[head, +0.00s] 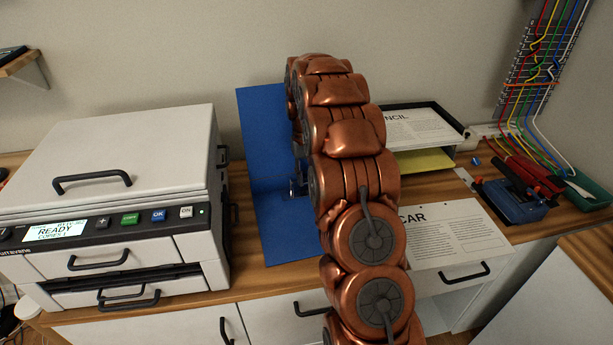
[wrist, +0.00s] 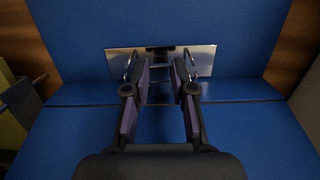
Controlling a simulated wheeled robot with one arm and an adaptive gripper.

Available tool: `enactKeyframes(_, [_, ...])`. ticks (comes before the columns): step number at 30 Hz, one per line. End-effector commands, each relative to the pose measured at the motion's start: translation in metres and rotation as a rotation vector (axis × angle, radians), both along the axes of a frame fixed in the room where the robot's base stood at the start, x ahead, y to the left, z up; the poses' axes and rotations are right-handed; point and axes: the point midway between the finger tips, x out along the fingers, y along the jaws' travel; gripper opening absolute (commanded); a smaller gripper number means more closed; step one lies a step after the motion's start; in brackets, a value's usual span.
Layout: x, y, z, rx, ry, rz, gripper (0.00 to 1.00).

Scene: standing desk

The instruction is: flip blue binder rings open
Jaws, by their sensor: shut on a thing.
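The blue binder (head: 262,125) lies spread on the desk, with one cover raised against the wall and the other flat. In the wrist view the blue binder (wrist: 75,125) fills most of the picture. Its metal ring plate (wrist: 203,60) sits near the fold, with thin metal rings (wrist: 128,68) standing at both sides. My gripper (wrist: 162,66) reaches to the plate, its two fingers close on the ring metal between them. Exactly which part is gripped is partly hidden. In the head view my arm covers the gripper and most of the rings (head: 297,187).
A white printer (head: 120,160) stands close at left of the binder. At right are a paper tray (head: 425,125), a printed sheet (head: 450,235) and a blue hole punch (head: 515,200). Coloured cables (head: 535,80) hang at the back right.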

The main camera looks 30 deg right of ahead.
Motion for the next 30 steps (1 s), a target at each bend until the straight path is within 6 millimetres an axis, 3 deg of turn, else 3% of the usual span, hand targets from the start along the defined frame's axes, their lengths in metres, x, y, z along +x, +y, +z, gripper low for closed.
enactKeyframes(4, [0.0, 0.0, 0.0, 0.0, -0.001, 0.0, 0.0])
enactKeyframes(5, [0.0, 0.0, 0.0, 0.0, -0.001, 0.001, 0.28])
enactKeyframes(11, [0.0, 0.0, 0.0, 0.0, -0.001, 0.001, 0.48])
enactKeyframes(23, [0.001, 0.0, 0.004, -0.001, -0.003, 0.001, 0.5])
enactKeyframes(30, [0.005, -0.001, 0.035, -0.001, -0.004, 0.001, 0.5])
